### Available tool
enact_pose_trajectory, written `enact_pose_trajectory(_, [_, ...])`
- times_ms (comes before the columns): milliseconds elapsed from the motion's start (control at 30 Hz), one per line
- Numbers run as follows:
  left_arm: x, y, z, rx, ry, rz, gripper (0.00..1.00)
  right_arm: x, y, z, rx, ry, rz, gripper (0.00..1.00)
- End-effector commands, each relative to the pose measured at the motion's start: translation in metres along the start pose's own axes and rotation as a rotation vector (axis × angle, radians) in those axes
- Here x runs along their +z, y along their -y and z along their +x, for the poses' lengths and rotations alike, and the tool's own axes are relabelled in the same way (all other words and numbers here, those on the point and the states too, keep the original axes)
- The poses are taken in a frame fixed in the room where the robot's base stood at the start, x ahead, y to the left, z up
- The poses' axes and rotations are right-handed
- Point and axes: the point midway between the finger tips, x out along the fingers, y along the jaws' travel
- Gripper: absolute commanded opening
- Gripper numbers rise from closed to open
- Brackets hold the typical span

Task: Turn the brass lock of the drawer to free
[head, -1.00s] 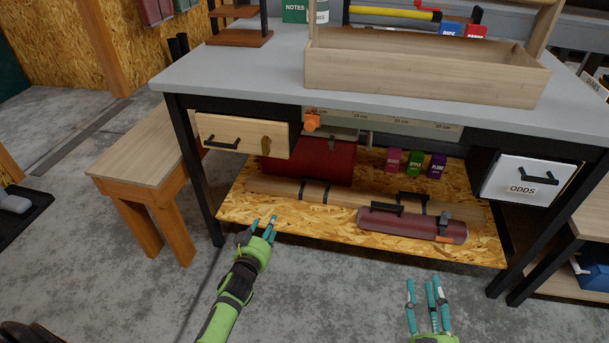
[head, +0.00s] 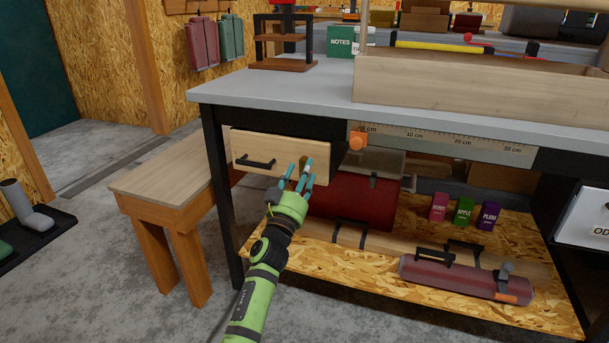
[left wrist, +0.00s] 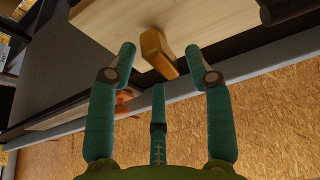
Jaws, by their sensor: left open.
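The light wood drawer (head: 262,145) hangs under the left end of the bench, with a black handle (head: 255,162) on its front. The brass lock (left wrist: 157,52) shows in the left wrist view on the drawer front, a tilted tab slanting down to the right. My left gripper (head: 300,174) is in front of the right part of the drawer front. It is open, and the lock lies between its two outer fingertips (left wrist: 162,58), with a visible gap on each side. My right gripper is out of view.
A wooden stool (head: 165,185) stands left of the bench (head: 290,92). An orange knob (head: 357,140) and a ruler strip (head: 440,138) are on the bench edge right of the drawer.

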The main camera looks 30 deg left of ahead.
Motion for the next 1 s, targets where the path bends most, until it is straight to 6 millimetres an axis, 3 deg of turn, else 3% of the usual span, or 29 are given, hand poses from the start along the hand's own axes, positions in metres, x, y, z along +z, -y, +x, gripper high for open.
enact_pose_trajectory(133, [0.0007,0.0000,0.0114,0.001,0.000,0.002,0.52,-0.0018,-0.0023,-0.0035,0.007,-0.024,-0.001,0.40])
enact_pose_trajectory(400, [0.0003,-0.0002,0.0137,0.001,0.001,0.001,0.52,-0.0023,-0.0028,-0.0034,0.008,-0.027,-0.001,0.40])
enact_pose_trajectory(433, [0.0003,-0.0002,0.0137,0.001,0.001,0.001,0.48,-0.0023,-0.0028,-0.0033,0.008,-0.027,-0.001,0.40])
enact_pose_trajectory(533, [0.0004,-0.0002,0.0135,0.001,0.001,0.001,0.08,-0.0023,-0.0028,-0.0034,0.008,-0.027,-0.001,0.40])
enact_pose_trajectory(567, [0.0004,-0.0002,0.0135,0.001,0.001,0.001,0.00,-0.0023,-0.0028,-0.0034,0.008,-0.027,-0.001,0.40])
enact_pose_trajectory(1000, [0.0003,0.0001,0.0135,0.018,0.003,0.044,0.00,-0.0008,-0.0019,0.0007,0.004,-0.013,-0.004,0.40])
